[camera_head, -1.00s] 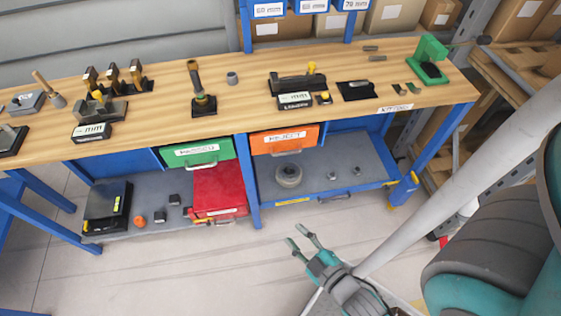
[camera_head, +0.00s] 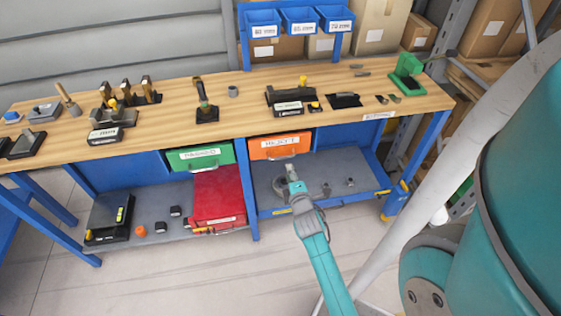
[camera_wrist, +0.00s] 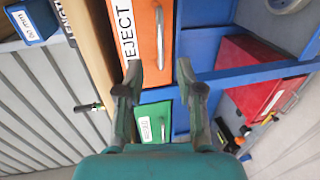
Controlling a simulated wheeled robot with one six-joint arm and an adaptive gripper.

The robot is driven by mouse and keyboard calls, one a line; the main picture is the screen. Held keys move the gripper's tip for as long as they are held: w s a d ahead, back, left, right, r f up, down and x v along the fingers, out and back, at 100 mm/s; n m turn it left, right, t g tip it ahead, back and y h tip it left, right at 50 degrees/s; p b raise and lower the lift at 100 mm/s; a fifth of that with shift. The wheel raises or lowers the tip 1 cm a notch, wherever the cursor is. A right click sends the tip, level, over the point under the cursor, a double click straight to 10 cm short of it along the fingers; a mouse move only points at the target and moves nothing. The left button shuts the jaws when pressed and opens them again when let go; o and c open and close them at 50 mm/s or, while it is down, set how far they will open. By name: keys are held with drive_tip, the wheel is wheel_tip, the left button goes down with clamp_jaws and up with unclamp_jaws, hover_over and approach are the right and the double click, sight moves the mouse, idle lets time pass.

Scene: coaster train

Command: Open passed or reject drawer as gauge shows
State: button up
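The orange REJECT drawer (camera_head: 282,145) hangs under the bench top, right of the green drawer (camera_head: 200,157), whose label is hard to read. Both look shut. Gauge boxes with small displays stand on the bench, one at left (camera_head: 104,135) and one near the middle (camera_head: 288,107); their readings are too small to read. My gripper (camera_head: 291,176) is just in front of the orange drawer, near its handle. In the wrist view my gripper (camera_wrist: 157,75) is open and empty, with the orange drawer's handle (camera_wrist: 160,35) ahead between the fingertip lines, apart from them.
A red box (camera_head: 218,197) sits on the lower shelf under the green drawer. A round grey part and small metal pieces lie on the right lower shelf (camera_head: 330,170). A blue bench leg (camera_head: 250,190) stands between the bays. The floor in front is clear.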

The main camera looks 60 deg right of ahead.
sight(284, 157)
drive_tip(key=x, duration=1)
drive_tip(key=shift+w+d, duration=0.2)
clamp_jaws()
